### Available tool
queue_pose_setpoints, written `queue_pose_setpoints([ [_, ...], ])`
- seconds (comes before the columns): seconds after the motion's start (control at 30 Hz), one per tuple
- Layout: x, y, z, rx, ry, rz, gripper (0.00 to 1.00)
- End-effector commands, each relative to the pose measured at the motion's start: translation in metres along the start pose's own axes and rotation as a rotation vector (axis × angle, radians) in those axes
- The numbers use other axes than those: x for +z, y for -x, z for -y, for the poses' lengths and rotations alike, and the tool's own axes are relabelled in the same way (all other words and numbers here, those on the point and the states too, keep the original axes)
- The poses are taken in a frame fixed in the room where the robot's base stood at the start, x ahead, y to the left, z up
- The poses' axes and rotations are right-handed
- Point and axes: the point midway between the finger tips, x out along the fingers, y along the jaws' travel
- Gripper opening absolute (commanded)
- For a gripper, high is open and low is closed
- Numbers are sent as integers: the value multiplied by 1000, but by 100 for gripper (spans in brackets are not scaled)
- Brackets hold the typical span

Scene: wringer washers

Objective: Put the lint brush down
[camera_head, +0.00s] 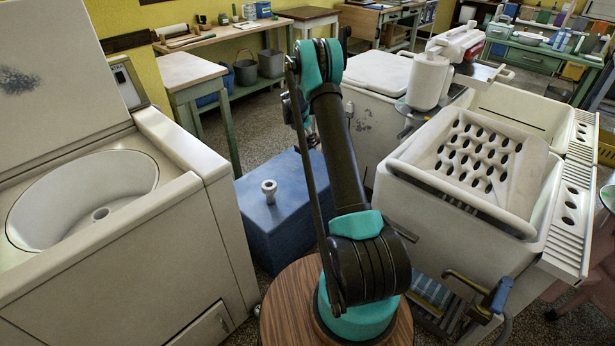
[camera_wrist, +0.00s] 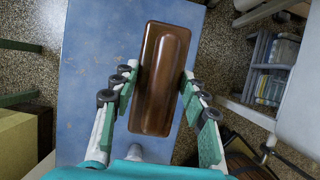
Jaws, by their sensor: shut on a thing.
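The lint brush (camera_wrist: 166,68) is a long brown wooden block with rounded corners, seen from above in the wrist view. My gripper (camera_wrist: 158,72) has one green-and-white finger along each long side of it and is shut on it. The brush is over the blue top (camera_wrist: 90,75) of a chest; I cannot tell whether it touches that top. In the head view the blue chest (camera_head: 290,225) stands behind my arm. The brush is not discernible there, and my gripper is largely hidden behind my own arm.
A small white knob-like piece (camera_head: 269,191) stands on the blue chest. An open white washer (camera_head: 85,195) is at left. At right are white tubs with a perforated board (camera_head: 480,160). A green-legged table (camera_head: 190,72) stands behind. The wrist view shows bare blue top left of the brush.

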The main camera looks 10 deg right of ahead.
Motion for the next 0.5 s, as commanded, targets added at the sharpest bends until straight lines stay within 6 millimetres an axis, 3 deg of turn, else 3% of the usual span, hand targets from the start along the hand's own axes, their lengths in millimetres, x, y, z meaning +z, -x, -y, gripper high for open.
queue_pose_setpoints([
  [0.5,-47,-112,0,0,0,0,8],
])
